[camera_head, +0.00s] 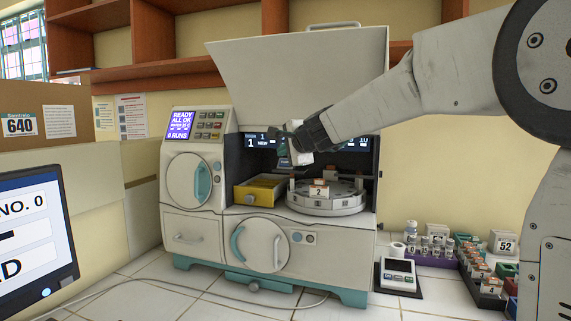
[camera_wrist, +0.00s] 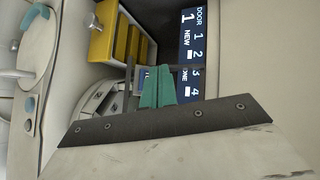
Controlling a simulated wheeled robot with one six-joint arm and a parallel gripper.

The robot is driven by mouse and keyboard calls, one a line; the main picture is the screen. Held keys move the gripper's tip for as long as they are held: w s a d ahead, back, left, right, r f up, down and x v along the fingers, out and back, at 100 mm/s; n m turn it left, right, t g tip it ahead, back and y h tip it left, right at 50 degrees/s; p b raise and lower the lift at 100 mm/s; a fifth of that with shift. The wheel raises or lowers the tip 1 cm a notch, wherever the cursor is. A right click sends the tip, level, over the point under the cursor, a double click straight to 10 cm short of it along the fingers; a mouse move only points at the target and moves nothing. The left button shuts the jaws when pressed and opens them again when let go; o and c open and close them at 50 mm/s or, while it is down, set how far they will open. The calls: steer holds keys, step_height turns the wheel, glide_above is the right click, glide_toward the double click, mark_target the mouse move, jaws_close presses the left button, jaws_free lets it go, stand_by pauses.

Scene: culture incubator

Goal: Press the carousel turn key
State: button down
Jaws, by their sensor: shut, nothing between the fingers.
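The white incubator (camera_head: 300,90) stands on the bench with its large lid raised. Inside its open bay is the round carousel (camera_head: 325,203), which carries small numbered blocks, one marked 2. A keypad (camera_head: 210,125) with small keys sits beside the lit screen at the upper left of the incubator. I cannot tell which key is the carousel turn key. My gripper (camera_wrist: 157,86) is shut and empty, its teal fingers in front of the bay's dark display (camera_wrist: 192,50). In the head view it is partly hidden by my wrist, above the carousel and apart from it.
A yellow drawer (camera_head: 258,190) stands in the bay left of the carousel. Round doors with teal handles are on the front. A small device (camera_head: 398,275) and racks of vials (camera_head: 430,250) are on the bench at right. A monitor (camera_head: 35,240) is at lower left.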

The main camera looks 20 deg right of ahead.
mark_target(281, 160)
steer(key=shift+w+d+f, duration=0.4)
steer(key=shift+w+f, duration=0.2)
steer(key=shift+f, duration=0.15)
stand_by(1.6)
steer(key=shift+w+d+f, duration=0.2)
steer(key=shift+w+f, duration=0.05)
steer(key=shift+f, duration=0.05)
steer(key=shift+w+d+f, duration=0.15)
steer(key=shift+f, duration=0.1)
stand_by(0.7)
steer(key=shift+s+a+r, duration=0.35)
steer(key=shift+s+r, duration=0.05)
steer(key=shift+r, duration=0.15)
stand_by(0.4)
steer(key=s+a+r, duration=0.2)
steer(key=s+r, duration=0.1)
steer(key=shift+r, duration=0.3)
